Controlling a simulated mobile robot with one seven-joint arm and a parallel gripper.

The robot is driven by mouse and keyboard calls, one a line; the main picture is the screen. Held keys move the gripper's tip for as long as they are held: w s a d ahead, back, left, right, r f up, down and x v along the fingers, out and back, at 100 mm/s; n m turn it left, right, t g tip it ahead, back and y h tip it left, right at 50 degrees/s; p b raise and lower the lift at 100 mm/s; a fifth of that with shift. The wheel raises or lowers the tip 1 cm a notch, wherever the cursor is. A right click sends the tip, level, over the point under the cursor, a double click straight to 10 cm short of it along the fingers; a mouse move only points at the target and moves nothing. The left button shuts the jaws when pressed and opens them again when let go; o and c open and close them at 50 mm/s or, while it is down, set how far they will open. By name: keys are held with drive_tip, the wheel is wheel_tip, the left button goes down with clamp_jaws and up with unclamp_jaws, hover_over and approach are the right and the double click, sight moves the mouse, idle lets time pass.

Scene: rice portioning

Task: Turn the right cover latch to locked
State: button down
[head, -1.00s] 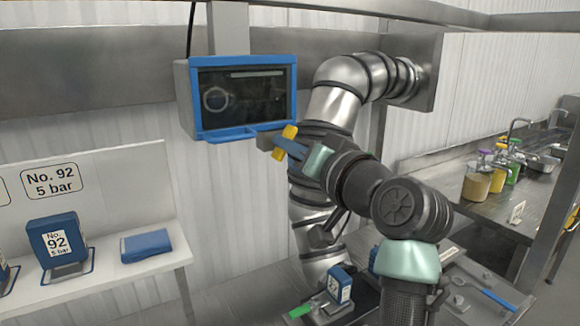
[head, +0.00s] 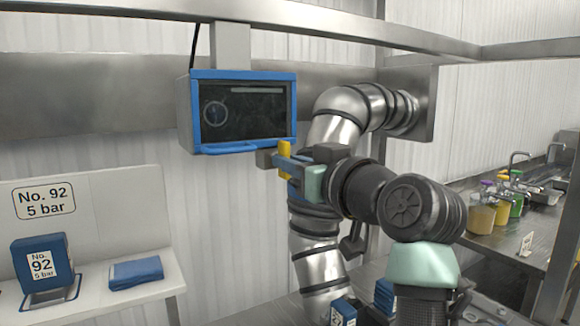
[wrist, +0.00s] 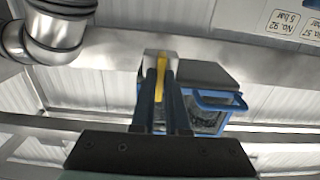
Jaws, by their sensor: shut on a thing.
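The yellow latch handle (head: 285,147) stands upright in the head view, on a grey fitting (head: 265,158) below the right end of the blue-framed screen. In the wrist view the yellow latch (wrist: 159,82) lies between the two dark fingers. My gripper (head: 290,162) is shut on this latch, and it also shows in the wrist view (wrist: 160,98). The fingers hide part of the handle. I cannot read any lock marking, and no second latch is visible.
The blue-framed screen (head: 242,73) hangs just left of the latch. A silver pipe (head: 345,112) with black bands runs close behind my arm. A counter with bottles (head: 500,205) is at right.

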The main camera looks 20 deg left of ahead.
idle(0.3)
drive_tip(key=c, duration=0.9)
unclamp_jaws()
drive_tip(key=b+v, duration=0.2)
drive_tip(key=v, duration=1.1)
drive_tip(key=shift+b, duration=0.4)
drive_tip(key=shift+r, duration=0.1)
